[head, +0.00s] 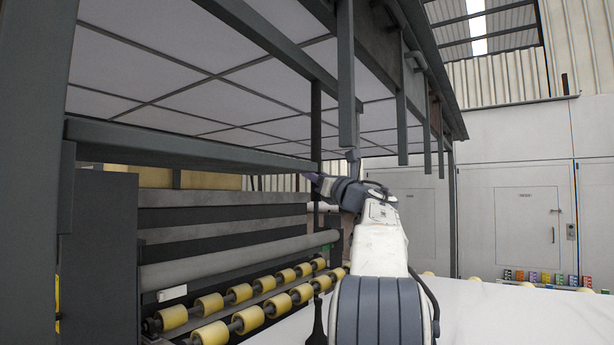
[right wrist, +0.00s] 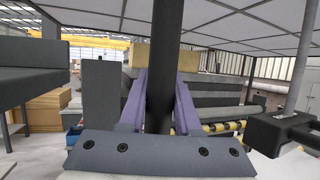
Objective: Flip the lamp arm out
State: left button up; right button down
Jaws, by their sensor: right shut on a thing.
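My right gripper (right wrist: 161,85) has its two purple fingers on either side of a dark upright bar, which looks to be the lamp arm (right wrist: 165,45), and is shut on it. The bar runs up out of the top of the right wrist view. In the head view my right gripper (head: 314,178) reaches up and left under the canopy, beside a thin dark upright (head: 316,125). I cannot tell there whether this upright is the held bar. My left gripper is not in view.
A panelled canopy (head: 235,95) spans overhead, with dark bars (head: 347,90) hanging from its edge close above my right arm. Yellow rollers (head: 210,303) stand low at left. A white slab surface (head: 510,318) lies at lower right. White cabinets (head: 505,215) stand behind.

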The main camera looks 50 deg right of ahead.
jog(key=shift+s+d, duration=0.3)
jog(key=shift+d, duration=0.05)
jog(key=c, duration=0.7)
grip_release()
jog(key=shift+s, duration=0.15)
jog(key=shift+o, duration=0.5)
jog(key=shift+s+d+h, duration=0.2)
jog(key=shift+h, duration=0.1)
jog(key=b+v, duration=0.5)
jog(key=v, duration=0.5)
jog(key=shift+a, duration=0.2)
jog(key=shift+f, duration=0.1)
